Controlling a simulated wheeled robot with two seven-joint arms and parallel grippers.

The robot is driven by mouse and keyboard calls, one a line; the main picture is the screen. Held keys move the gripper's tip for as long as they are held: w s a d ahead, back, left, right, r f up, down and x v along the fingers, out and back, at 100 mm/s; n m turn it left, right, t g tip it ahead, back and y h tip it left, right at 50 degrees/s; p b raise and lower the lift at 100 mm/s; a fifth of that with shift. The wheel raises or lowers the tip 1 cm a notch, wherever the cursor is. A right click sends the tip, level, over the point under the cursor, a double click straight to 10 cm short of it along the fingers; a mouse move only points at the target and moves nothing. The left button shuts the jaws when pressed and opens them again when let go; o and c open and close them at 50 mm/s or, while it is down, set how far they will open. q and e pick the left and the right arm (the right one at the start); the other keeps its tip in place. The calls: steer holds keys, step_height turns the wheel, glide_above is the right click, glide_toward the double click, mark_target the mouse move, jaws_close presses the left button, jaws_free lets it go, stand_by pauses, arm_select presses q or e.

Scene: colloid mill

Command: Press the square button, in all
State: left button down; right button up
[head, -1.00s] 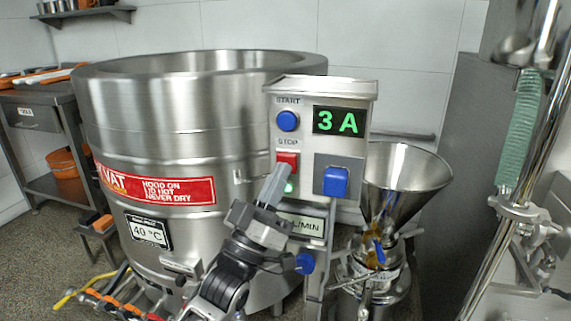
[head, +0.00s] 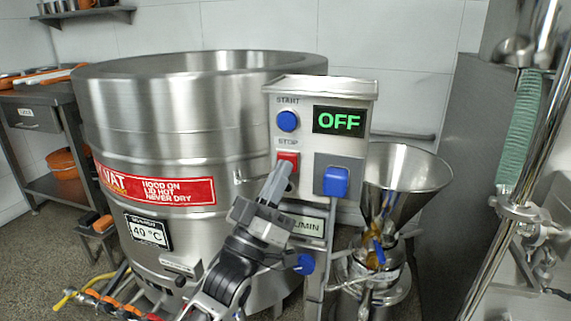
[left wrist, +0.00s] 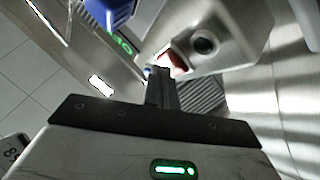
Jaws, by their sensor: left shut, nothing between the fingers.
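The square button is the red one (head: 288,158) under the word STOP on the grey control box (head: 268,132). It also shows in the left wrist view (left wrist: 178,62), partly behind my fingertips. My left gripper (head: 283,167) is shut and empty, its tips at the lower edge of the red button in the head view. In the left wrist view the shut fingers (left wrist: 160,75) point at the button. I cannot tell whether they touch it. The display (head: 339,121) reads OFF in green. My right gripper is not in view.
A round blue START button (head: 288,121) sits above the red one. A blue plug (head: 336,181) is right of my fingertips. The large steel vat (head: 190,100) stands behind left, a steel funnel (head: 408,180) to the right.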

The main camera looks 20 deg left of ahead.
arm_select(q)
steer(key=shift+s+p, duration=0.45)
steer(key=shift+s, duration=0.4)
steer(key=s+p, duration=0.2)
steer(key=s, duration=0.3)
steer(key=shift+a, duration=0.15)
stand_by(0.4)
